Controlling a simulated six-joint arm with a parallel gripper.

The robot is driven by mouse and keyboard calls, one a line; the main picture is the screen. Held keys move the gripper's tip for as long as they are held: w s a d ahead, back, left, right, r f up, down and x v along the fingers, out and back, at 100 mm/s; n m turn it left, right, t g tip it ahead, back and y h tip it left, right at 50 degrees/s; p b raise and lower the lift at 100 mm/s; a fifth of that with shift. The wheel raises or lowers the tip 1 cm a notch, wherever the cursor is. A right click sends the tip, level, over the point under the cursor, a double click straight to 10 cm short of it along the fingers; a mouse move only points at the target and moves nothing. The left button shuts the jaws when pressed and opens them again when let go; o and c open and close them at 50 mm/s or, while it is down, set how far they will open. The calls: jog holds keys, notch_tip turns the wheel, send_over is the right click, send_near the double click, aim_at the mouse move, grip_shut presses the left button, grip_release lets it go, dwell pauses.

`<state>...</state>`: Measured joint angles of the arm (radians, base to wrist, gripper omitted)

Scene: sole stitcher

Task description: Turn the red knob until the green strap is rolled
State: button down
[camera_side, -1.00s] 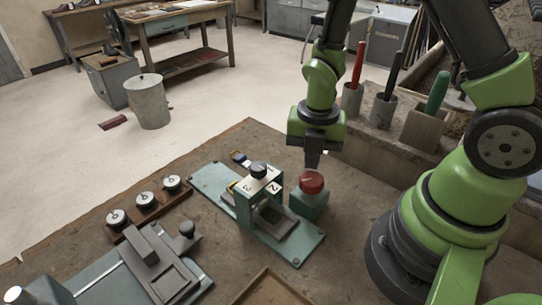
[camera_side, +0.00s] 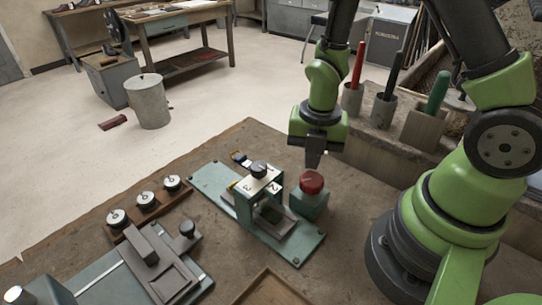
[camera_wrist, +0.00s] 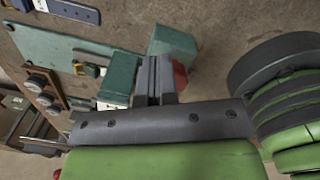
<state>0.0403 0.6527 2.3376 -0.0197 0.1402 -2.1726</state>
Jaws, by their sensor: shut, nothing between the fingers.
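The red knob (camera_side: 312,182) sits on top of a teal block at the right side of the teal stitcher fixture (camera_side: 215,185). In the wrist view the red knob (camera_wrist: 180,75) is partly hidden behind my fingers. My gripper (camera_side: 314,162) points down just above and behind the knob in the side view. Its fingers are shut and empty, and it also shows in the wrist view (camera_wrist: 155,72). I cannot tell whether the fingertips touch the knob; they look slightly apart from it. I cannot make out a green strap in either view.
A wooden rack with several white-faced dials (camera_side: 146,200) and a grey sliding press (camera_side: 160,265) stand to the left. Cups with red, black and green-handled tools (camera_side: 384,110) stand behind. A wooden tray (camera_side: 268,285) lies in front.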

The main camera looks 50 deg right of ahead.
jog(key=shift+s+d+f, duration=0.4)
jog(key=shift+f, duration=0.15)
jog(key=shift+w+d, duration=0.15)
jog(key=shift+d, duration=0.05)
jog(key=shift+r, duration=0.2)
notch_tip(320, 180, up, 6)
jog(key=shift+w+f, duration=0.1)
jog(key=shift+w, duration=0.05)
jog(key=shift+a, duration=0.1)
